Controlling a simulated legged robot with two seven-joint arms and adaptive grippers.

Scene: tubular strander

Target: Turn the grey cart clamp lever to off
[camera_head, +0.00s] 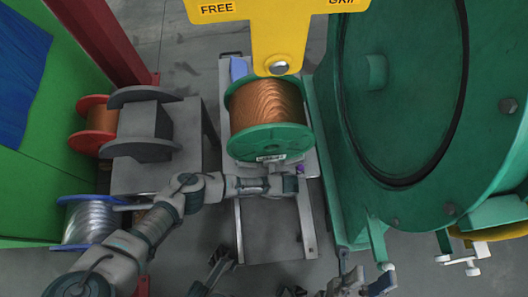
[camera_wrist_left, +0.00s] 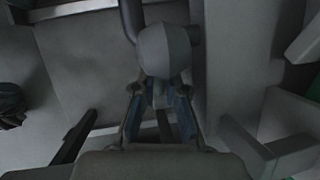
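The grey cart (camera_head: 309,224) stands in the middle of the head view under a copper wire spool. My left arm reaches in from the left, and its gripper (camera_head: 287,185) is at the near end of the spool. In the left wrist view, a rounded grey knob (camera_wrist_left: 165,50) shows just beyond my left gripper's fingers (camera_wrist_left: 159,92), which stand apart. I cannot tell whether they touch the knob or its stem. The lever's setting is not readable. My right gripper (camera_head: 362,283) is low at the bottom edge of the head view, partly cut off; its opening is unclear.
The copper spool (camera_head: 268,103) has green flanges. A large green machine housing (camera_head: 415,150) closes off the right. A yellow sign (camera_head: 280,28) hangs over the cart's far end. A grey stand (camera_head: 190,165) and a blue-rimmed spool (camera_head: 90,221) are at left.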

